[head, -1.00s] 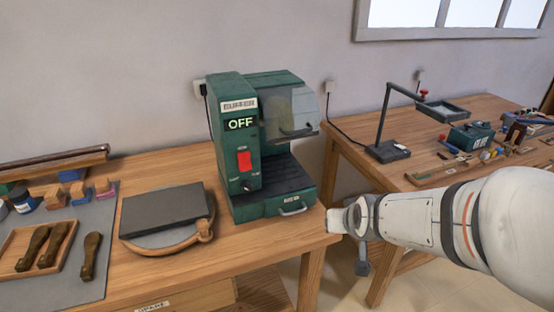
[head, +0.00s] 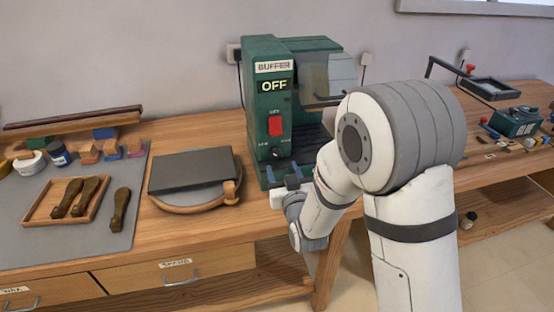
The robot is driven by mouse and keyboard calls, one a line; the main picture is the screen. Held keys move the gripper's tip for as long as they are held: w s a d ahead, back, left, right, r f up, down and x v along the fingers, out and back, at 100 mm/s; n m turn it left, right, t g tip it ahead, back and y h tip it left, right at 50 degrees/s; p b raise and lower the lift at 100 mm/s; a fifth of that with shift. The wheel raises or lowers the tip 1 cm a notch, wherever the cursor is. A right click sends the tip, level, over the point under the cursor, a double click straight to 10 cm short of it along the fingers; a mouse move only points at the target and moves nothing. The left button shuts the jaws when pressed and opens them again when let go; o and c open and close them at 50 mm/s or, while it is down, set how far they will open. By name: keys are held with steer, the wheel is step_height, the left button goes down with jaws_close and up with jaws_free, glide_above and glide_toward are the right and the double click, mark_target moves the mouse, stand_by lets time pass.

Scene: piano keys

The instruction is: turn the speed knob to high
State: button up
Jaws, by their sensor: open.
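The green buffer machine (head: 268,100) stands on the wooden bench, and its display (head: 274,86) reads OFF. A red switch (head: 275,126) is on its front panel. The small dark speed knob (head: 277,153) sits below the switch, between tiny labels that are too small to read surely; its pointer setting cannot be made out. My gripper (head: 284,173) is open, its two dark fingers apart and pointing at the machine's front just below the knob. It seems empty and does not visibly touch the knob. My arm hides the lower right of the machine.
A dark slab on a round wooden-rimmed board (head: 190,172) lies left of the machine. A tray of wooden-handled tools (head: 62,213) rests on a grey mat farther left.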

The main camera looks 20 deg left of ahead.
mark_target(277, 156)
steer(key=x, duration=0.5)
steer(key=shift+w+a+p, duration=0.1)
steer(key=shift+w+p, duration=0.1)
steer(key=shift+p, duration=0.2)
